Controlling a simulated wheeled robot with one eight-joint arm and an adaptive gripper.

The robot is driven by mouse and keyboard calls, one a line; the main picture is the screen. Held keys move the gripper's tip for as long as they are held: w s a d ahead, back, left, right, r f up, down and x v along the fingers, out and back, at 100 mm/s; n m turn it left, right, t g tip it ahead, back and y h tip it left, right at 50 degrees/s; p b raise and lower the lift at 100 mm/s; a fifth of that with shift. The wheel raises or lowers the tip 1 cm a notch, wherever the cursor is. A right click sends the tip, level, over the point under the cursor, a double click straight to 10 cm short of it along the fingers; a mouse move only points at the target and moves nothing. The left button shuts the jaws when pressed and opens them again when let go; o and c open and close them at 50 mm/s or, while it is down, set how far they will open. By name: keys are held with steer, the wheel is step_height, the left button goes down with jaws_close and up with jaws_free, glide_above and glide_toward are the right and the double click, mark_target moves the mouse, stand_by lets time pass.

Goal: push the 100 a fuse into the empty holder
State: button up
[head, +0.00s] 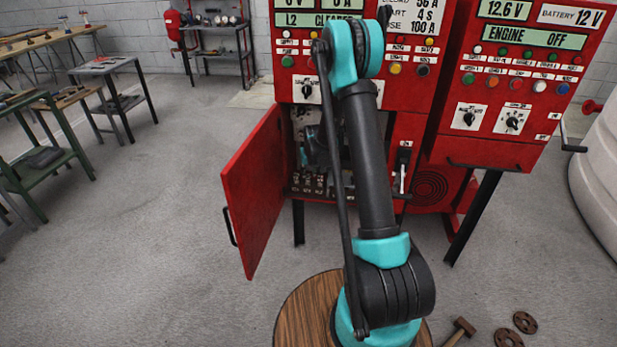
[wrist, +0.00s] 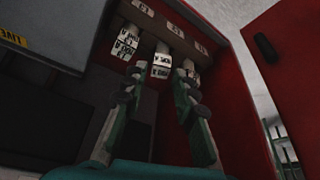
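In the wrist view, a white fuse with a black-printed label (wrist: 161,67) sits in the gap between my fingertips, below a rail in the cabinet. Its print is too blurred to read surely. Another labelled white fuse (wrist: 125,42) is to its left, and a pale piece shows behind the right fingertip. My gripper (wrist: 158,84) has its two green fingers apart, with no clear contact on the middle fuse. In the head view my gripper (head: 314,152) is inside the open cabinet, partly hidden by my arm. I cannot tell which holder is empty.
The red cabinet door (head: 252,190) stands open to the left; it is at the right in the wrist view (wrist: 285,60). Cabinet walls are close around my gripper. A row of fuse parts (head: 312,184) lines the cabinet bottom.

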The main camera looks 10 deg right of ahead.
steer(key=s+d+r, duration=0.2)
steer(key=s+r, duration=1.1)
steer(key=s+d+m, duration=0.1)
steer(key=s+d, duration=0.1)
steer(key=s, duration=2.5)
steer(key=shift+r, duration=0.4)
